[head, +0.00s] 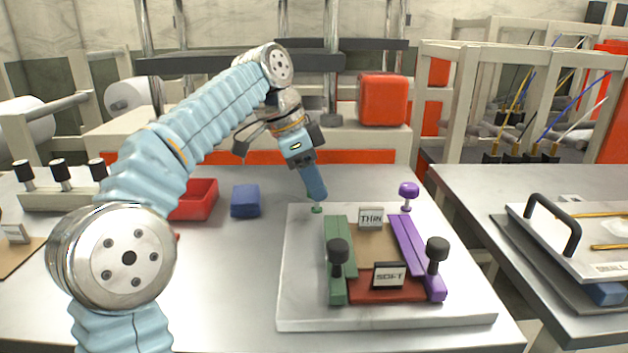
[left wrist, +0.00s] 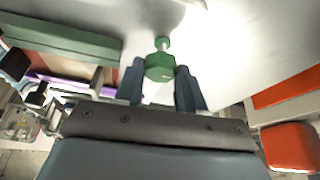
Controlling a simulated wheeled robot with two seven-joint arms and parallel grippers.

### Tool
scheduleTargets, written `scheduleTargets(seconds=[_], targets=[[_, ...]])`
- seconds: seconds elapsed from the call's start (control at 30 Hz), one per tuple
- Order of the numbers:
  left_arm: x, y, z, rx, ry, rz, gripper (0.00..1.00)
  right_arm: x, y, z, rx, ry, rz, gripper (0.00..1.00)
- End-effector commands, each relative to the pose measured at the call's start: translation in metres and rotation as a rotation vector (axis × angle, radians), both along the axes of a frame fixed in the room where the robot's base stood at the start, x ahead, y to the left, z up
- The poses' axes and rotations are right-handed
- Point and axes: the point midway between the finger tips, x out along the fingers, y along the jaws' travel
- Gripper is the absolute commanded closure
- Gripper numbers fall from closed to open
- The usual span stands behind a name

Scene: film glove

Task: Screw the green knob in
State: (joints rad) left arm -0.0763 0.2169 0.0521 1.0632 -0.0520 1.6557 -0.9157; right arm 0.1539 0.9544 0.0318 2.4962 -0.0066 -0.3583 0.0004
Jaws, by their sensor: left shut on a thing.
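My left gripper (head: 316,198) points down at the back left of the white board (head: 300,310) and is shut on the green knob (head: 317,210). In the left wrist view, the green knob (left wrist: 160,66) sits between the two fingertips, with its pale stem beyond it at the board's surface. How deep the stem sits cannot be told. The green bar (head: 336,245) lies to the right of the knob in the head view. My right gripper is not in view.
A purple knob (head: 408,193) stands at the board's back right, beyond the purple bar (head: 415,250). Black knobs (head: 338,250) (head: 437,250) and small signs reading THIN (head: 371,217) and SOFT (head: 389,276) stand on the board. A blue block (head: 245,201) and red bin (head: 196,200) lie left.

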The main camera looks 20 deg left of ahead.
Motion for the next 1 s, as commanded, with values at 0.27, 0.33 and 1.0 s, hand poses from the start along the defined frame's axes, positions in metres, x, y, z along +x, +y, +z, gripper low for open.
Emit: scheduleTargets(seconds=[0.27, 0.33, 1.0], targets=[[0.0010, 0.0010, 0.0010, 0.000, -0.003, -0.108, 0.92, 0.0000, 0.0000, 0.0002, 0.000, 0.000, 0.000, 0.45], [0.0011, 0.0011, 0.0009, 0.001, -0.003, -0.122, 0.92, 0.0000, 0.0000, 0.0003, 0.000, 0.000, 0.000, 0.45], [0.0010, 0.0009, 0.0009, 0.001, -0.003, -0.141, 0.38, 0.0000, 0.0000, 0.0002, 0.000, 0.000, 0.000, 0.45]])
